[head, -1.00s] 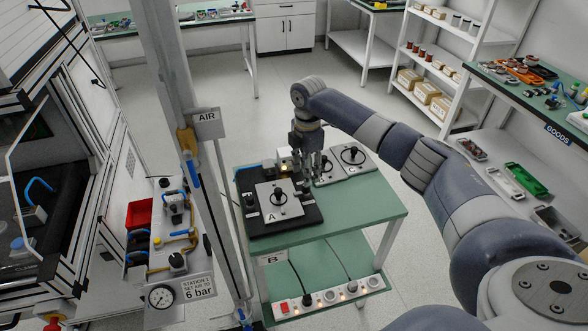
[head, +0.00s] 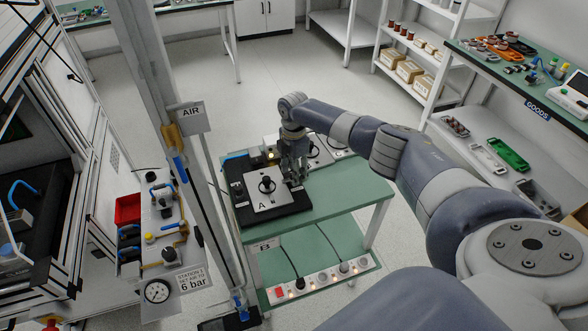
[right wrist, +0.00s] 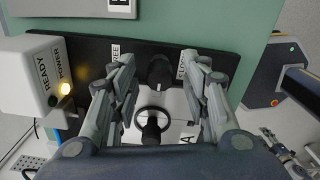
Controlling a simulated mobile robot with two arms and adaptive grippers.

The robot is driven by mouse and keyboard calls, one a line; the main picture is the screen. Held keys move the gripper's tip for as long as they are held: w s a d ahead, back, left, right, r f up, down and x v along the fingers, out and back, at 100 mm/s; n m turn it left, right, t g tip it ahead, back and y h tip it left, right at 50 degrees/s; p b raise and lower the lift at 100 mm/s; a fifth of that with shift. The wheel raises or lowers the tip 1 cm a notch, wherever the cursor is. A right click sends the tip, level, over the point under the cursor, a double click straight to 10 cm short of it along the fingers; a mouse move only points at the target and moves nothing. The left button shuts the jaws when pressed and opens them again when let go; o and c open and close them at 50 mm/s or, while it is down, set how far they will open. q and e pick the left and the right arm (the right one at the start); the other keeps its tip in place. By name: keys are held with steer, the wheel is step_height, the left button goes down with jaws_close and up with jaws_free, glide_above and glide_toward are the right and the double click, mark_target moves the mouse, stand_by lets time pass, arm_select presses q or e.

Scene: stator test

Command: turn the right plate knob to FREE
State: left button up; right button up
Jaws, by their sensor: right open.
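The right plate knob is a dark knob (right wrist: 160,70) on the black base plate (right wrist: 95,48), between the FREE label (right wrist: 116,52) and a second label partly hidden by a finger. In the head view the right gripper (head: 293,176) stands low over the base's right side and hides the knob. The white plate A (head: 258,200) lies on the base, with a black round handle (head: 267,184). My left gripper is not in view.
A white READY/POWER box (right wrist: 28,75) with a lit amber lamp stands close beside the fingers. The green bench top (head: 345,190) is clear to the right. The AIR post (head: 190,115) stands left.

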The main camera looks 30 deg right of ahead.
steer(key=shift+f, duration=0.1)
steer(key=c, duration=0.5)
jaws_close()
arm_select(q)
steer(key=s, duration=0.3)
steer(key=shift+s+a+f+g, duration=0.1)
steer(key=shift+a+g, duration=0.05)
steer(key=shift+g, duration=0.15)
